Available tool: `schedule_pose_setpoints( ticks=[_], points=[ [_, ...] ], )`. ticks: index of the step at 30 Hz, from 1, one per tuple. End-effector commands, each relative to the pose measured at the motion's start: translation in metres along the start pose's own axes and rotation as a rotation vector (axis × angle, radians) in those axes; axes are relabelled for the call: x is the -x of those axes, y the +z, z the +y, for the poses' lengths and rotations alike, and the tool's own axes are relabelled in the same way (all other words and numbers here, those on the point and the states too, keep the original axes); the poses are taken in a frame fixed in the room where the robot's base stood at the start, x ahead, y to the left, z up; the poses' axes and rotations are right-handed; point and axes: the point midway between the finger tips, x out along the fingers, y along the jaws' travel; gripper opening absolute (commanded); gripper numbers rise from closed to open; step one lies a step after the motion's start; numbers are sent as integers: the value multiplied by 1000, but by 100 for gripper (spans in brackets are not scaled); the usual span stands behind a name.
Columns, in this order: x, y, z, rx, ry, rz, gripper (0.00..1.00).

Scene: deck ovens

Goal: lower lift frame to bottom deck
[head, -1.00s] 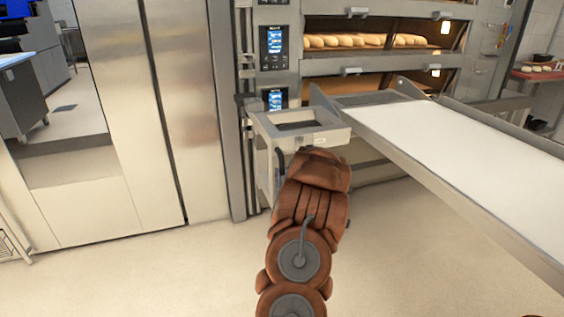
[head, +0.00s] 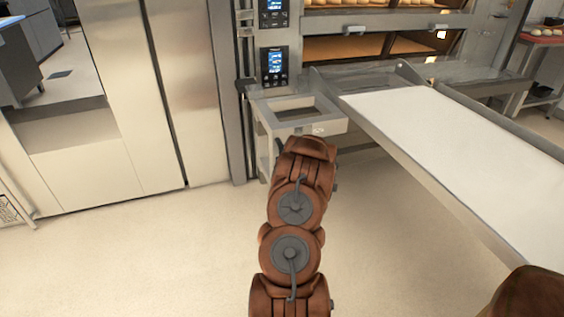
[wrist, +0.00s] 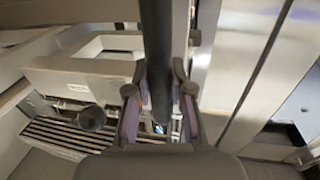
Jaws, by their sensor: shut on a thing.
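The lift frame (head: 266,125) is a pale grey metal bracket with a rectangular opening, at the left front side of the oven. It joins a loader with a white belt (head: 455,135) that slopes toward the lower right of the head view. In the wrist view my gripper (wrist: 159,98) is shut around a dark upright bar (wrist: 157,45), a handle beside the pale frame (wrist: 80,82). In the head view my brown arm reaches up to the frame and hides the gripper and most of the handle.
The deck oven has lit decks with loaves (head: 345,3) and control panels (head: 274,66) above the frame. Tall steel doors (head: 130,90) stand on the left. The pale floor (head: 150,250) is clear. A rack with dough (head: 545,32) stands at the far right.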

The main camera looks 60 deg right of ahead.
Motion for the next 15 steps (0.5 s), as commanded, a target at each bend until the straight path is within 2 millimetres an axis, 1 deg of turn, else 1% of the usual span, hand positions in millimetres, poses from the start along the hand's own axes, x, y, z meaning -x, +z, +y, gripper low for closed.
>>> schedule_pose_setpoints(
  ticks=[1, 7, 8, 15],
  points=[
    [-1, -3, 0, 2, 0, 7, 0],
    [-2, -4, 0, 2, 0, 7, 0],
    [-2, -4, 0, 2, 0, 8, 23],
    [-1, -2, 0, 1, 0, 4, 48]
  ],
)
